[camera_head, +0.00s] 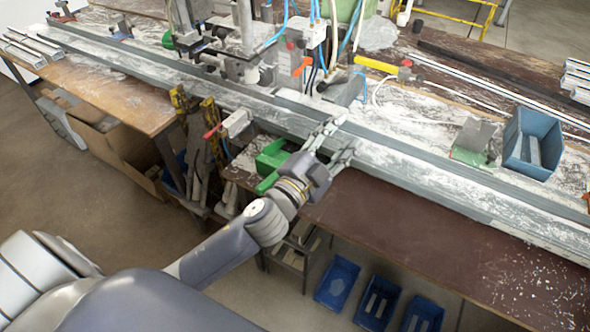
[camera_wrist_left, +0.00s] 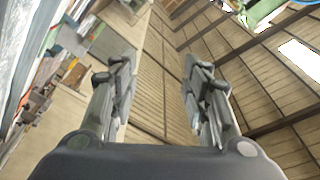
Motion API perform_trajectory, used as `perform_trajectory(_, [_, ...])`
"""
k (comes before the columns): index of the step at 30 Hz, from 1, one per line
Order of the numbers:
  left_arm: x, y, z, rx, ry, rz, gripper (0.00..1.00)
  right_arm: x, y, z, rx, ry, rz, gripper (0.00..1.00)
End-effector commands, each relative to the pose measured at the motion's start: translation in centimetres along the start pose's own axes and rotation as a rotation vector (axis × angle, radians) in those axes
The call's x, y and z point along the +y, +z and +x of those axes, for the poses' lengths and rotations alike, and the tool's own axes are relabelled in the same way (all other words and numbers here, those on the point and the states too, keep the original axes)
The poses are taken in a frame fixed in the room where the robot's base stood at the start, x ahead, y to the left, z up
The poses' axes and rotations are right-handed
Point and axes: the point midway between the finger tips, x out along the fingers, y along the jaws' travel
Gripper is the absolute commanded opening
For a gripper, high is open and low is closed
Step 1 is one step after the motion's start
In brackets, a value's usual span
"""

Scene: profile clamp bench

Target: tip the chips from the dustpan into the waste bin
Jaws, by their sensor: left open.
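My left gripper (camera_head: 337,143) reaches over the front edge of the bench, its fingers apart with nothing between them. In the left wrist view the two fingers (camera_wrist_left: 158,80) are also spread and empty. A green dustpan-like piece (camera_head: 272,158) lies at the bench's front edge, just left of the gripper and partly hidden by it. A green strip, perhaps its handle (camera_head: 266,184), points toward the front; the gripper is not closed on it. I cannot tell whether chips lie in it. No waste bin is clearly identifiable. My right gripper is not in view.
A long grey profile rail (camera_head: 420,170) crosses the bench. A clamp machine with hoses (camera_head: 245,50) stands behind. A blue box (camera_head: 533,143) and a green-and-grey item (camera_head: 474,141) are at right. Pale chips (camera_head: 535,285) litter the brown bench area. Several blue trays (camera_head: 337,283) are below.

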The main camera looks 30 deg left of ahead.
Motion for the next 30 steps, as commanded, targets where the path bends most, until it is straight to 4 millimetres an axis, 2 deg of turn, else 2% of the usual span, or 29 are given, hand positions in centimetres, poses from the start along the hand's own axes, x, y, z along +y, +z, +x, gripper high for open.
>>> perform_trajectory(1, [-0.4, -2.1, 0.8, 0.093, -0.001, 0.065, 0.43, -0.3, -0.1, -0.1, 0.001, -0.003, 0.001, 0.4])
perform_trajectory(3, [-0.4, -4.8, 1.3, 0.216, 0.008, 0.152, 0.43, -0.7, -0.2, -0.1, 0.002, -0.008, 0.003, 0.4])
perform_trajectory(6, [0.5, -8.1, 1.6, 0.383, 0.04, 0.28, 0.43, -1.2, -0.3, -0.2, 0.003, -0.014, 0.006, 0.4])
perform_trajectory(9, [2.0, -10.5, 1.3, 0.538, 0.092, 0.414, 0.43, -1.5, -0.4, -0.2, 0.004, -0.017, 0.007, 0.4])
perform_trajectory(12, [4.0, -11.9, 0.7, 0.679, 0.167, 0.554, 0.43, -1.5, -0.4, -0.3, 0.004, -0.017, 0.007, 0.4])
perform_trajectory(15, [6.2, -12.0, -0.1, 0.8, 0.261, 0.696, 0.43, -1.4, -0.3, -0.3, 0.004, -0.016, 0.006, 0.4])
perform_trajectory(19, [8.9, -10.2, -1.3, 0.924, 0.415, 0.885, 0.43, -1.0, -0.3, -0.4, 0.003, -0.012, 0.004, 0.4])
perform_trajectory(23, [10.7, -6.5, -2.3, 1.002, 0.603, 1.073, 0.43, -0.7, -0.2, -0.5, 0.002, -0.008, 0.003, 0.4])
perform_trajectory(26, [11.1, -2.5, -3.0, 1.027, 0.769, 1.211, 0.43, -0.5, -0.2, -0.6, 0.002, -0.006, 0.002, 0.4])
perform_trajectory(30, [9.8, 4.0, -3.9, 1.001, 1.024, 1.388, 0.43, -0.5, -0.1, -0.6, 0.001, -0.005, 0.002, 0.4])
